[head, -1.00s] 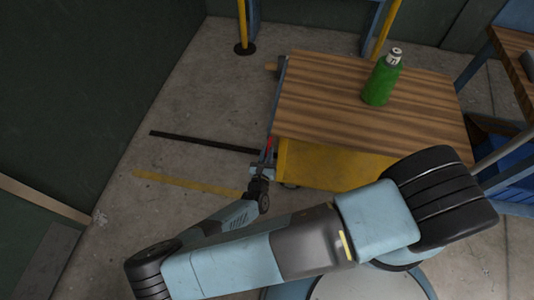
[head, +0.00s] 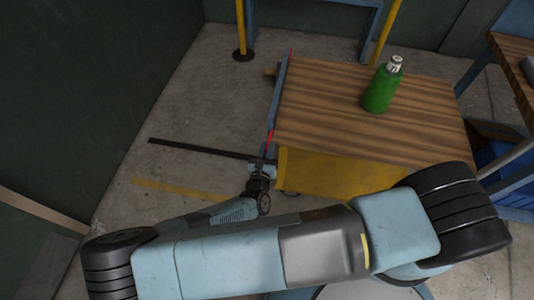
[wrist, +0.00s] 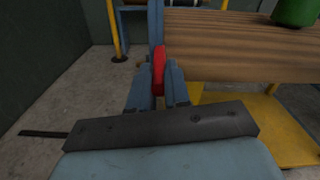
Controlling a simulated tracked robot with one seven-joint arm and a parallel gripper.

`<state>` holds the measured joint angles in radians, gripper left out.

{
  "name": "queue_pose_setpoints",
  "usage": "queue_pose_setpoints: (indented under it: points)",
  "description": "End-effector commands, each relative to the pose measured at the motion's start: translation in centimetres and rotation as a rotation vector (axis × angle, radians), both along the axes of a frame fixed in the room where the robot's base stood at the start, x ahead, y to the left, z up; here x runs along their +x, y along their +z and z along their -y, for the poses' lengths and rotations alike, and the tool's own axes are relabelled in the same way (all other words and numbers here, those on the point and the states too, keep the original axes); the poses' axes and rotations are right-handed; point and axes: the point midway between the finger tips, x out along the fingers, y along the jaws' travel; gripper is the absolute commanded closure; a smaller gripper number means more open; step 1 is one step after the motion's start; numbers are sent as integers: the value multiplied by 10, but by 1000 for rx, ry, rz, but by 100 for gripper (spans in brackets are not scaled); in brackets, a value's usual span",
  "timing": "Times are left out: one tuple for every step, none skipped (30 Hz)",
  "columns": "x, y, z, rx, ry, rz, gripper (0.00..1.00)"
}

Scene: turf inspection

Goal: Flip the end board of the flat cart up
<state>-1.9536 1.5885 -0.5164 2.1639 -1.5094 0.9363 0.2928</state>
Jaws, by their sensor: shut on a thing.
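The flat cart has a striped wooden deck (head: 365,125) over a yellow frame (head: 325,175). Its end board (head: 279,98) is a narrow blue-grey strip along the deck's left edge, with red showing at both ends. The board also shows in the wrist view (wrist: 155,22), beside the deck's edge; its exact tilt is hard to tell. My gripper (head: 264,162) is at the board's near end. In the wrist view my gripper (wrist: 158,82) is shut on the board's red end part (wrist: 159,68), one finger on each side. The board's lower edge is hidden.
A green bottle (head: 381,90) with a pale cap stands on the deck. A yellow post (head: 240,30) on a dark foot stands behind. A wooden-topped bench (head: 515,60) is at the right.

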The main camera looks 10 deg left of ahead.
Motion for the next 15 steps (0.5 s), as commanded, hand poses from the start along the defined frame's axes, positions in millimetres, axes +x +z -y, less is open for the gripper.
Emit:
queue_pose_setpoints:
  points:
    - [0,4,-2,3,3,1,100]
    - [0,5,-2,3,3,1,100]
    - [0,6,-2,3,5,2,100]
    - [0,7,-2,3,5,2,100]
    - [0,7,-2,3,5,3,100]
    - [0,8,-2,3,5,4,100]
    - [0,8,-2,3,5,5,100]
    - [0,8,-3,3,5,5,100]
    - [0,8,-3,3,5,6,100]
    - [0,8,-3,3,5,7,100]
    - [0,9,-3,3,5,7,100]
    - [0,9,-3,3,6,8,100]
    - [0,9,-3,3,6,8,82]
    - [0,9,-3,3,6,9,79]
    - [0,9,-2,3,6,8,75]
